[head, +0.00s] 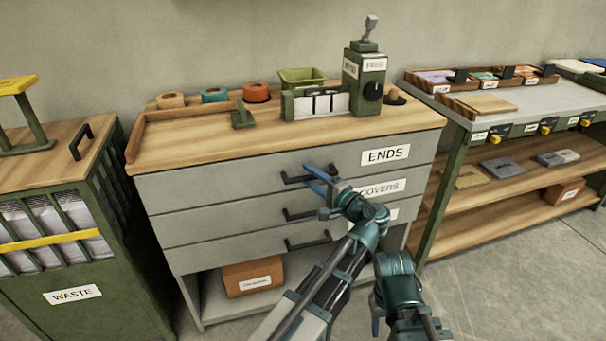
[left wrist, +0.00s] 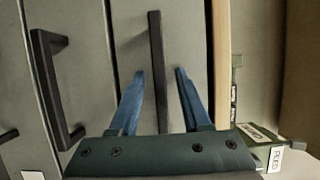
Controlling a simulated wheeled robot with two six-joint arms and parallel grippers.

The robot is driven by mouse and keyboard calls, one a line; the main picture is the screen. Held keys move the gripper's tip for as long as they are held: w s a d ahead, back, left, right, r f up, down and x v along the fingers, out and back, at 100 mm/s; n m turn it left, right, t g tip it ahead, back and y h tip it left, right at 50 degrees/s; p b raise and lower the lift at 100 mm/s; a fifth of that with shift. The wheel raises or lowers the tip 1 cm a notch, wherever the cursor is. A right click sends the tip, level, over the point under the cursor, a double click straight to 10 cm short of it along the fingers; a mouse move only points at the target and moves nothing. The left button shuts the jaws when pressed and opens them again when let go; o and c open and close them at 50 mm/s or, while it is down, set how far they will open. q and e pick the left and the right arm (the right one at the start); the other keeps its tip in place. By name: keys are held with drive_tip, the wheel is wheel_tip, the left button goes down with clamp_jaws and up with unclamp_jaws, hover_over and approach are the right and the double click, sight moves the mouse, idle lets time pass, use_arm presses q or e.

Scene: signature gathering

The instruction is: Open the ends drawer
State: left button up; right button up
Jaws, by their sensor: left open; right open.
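The ends drawer (head: 220,181) is the top grey drawer of the cabinet, with a white ENDS label (head: 385,154). It looks shut, flush with the drawers below. Its black bar handle (head: 291,180) shows in the head view, partly behind my left gripper (head: 313,176). In the left wrist view the handle (left wrist: 156,60) runs between the two blue fingers of the left gripper (left wrist: 160,75), which are open and spread to either side of it. I cannot tell whether they touch it. My right gripper (head: 377,325) hangs low in front of the cabinet, open, partly hidden.
Below are the COVERS drawer (head: 240,203) and a third drawer (head: 220,252), both shut. A cardboard box (head: 252,277) sits on the bottom shelf. A green WASTE bin (head: 75,255) stands left, a shelf unit (head: 500,200) right. Grey floor (head: 510,275) is clear at the front right.

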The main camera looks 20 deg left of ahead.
use_arm(q)
clamp_jaws()
idle(1.4)
